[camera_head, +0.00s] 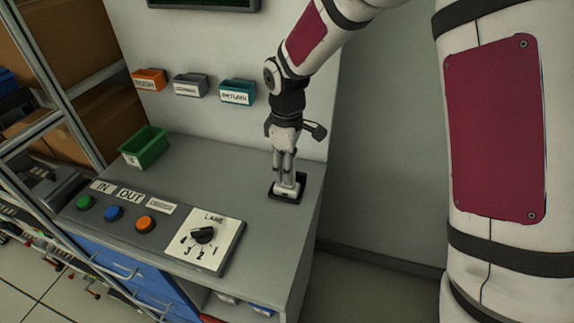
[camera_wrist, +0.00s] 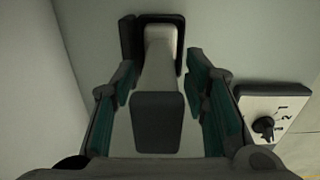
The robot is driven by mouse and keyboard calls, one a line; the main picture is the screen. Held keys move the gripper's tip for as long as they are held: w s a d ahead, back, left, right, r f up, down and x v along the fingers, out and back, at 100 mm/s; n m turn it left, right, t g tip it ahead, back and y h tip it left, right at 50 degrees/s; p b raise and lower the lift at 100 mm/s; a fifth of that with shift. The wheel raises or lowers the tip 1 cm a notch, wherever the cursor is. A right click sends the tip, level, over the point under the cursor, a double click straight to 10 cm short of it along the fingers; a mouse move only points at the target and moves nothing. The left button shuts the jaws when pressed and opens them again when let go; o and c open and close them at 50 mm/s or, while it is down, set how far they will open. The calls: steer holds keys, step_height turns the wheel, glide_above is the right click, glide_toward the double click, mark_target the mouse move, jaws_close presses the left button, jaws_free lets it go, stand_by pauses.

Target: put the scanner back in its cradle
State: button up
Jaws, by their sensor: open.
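The scanner (camera_wrist: 158,85) is a pale body with a dark grey end. In the wrist view it stands between the two open fingers of my gripper (camera_wrist: 160,110), with a gap on both sides. Its far, pale end lies within the dark frame of the cradle (camera_wrist: 133,35). In the head view my gripper (camera_head: 286,160) points down over the cradle (camera_head: 274,192) near the right end of the counter. The pale base of the scanner (camera_head: 287,190) shows there inside the black cradle; the fingers hide much of the rest.
A panel with a black lane dial (camera_head: 203,235) and several coloured buttons lies at the counter's front. A green bin (camera_head: 145,147) stands at the back left. Orange (camera_head: 148,80), grey (camera_head: 190,85) and teal (camera_head: 237,92) holders hang on the wall. The counter's middle is clear.

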step_height(320, 180, up, 11)
steer(key=shift+r+b, duration=0.2)
steer(key=shift+b, duration=0.3)
steer(key=shift+s+r, duration=0.2)
steer(key=shift+r, duration=0.3)
steer(key=s+d+r+m+t, duration=0.2)
steer(key=s+d+r+m, duration=0.2)
steer(key=s, duration=0.8)
steer(key=s+d+r+m+t, duration=0.2)
steer(key=s+d+r+m, duration=0.2)
steer(key=s+d+m, duration=0.5)
steer(key=s+d, duration=0.1)
steer(key=s, duration=0.2)
steer(key=shift+s+d+m+t, duration=0.2)
steer(key=shift+d+m+t, duration=0.1)
steer(key=shift+t, duration=0.1)
